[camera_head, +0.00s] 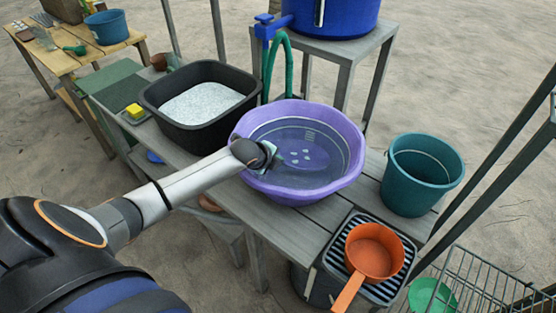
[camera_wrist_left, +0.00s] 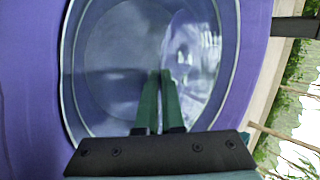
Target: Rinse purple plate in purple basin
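The purple basin (camera_head: 345,184) stands on the grey slatted bench with water in it. The purple plate (camera_head: 306,156), with pale spots, is inside the basin at the water; how deep it sits is hard to tell. My left gripper (camera_head: 272,160) reaches in over the basin's left rim. In the left wrist view its green fingers (camera_wrist_left: 160,76) are close together at the edge of the plate (camera_wrist_left: 200,55) and look shut on it. The basin wall (camera_wrist_left: 30,100) surrounds them. My right gripper is not in view.
A black tub (camera_head: 166,124) with pale foamy contents stands left of the basin. A blue tank (camera_head: 335,18) with a tap is behind. A teal bucket (camera_head: 424,175), an orange dipper (camera_head: 374,252) and a wire rack (camera_head: 480,285) are to the right. A yellow sponge (camera_head: 135,111) lies left.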

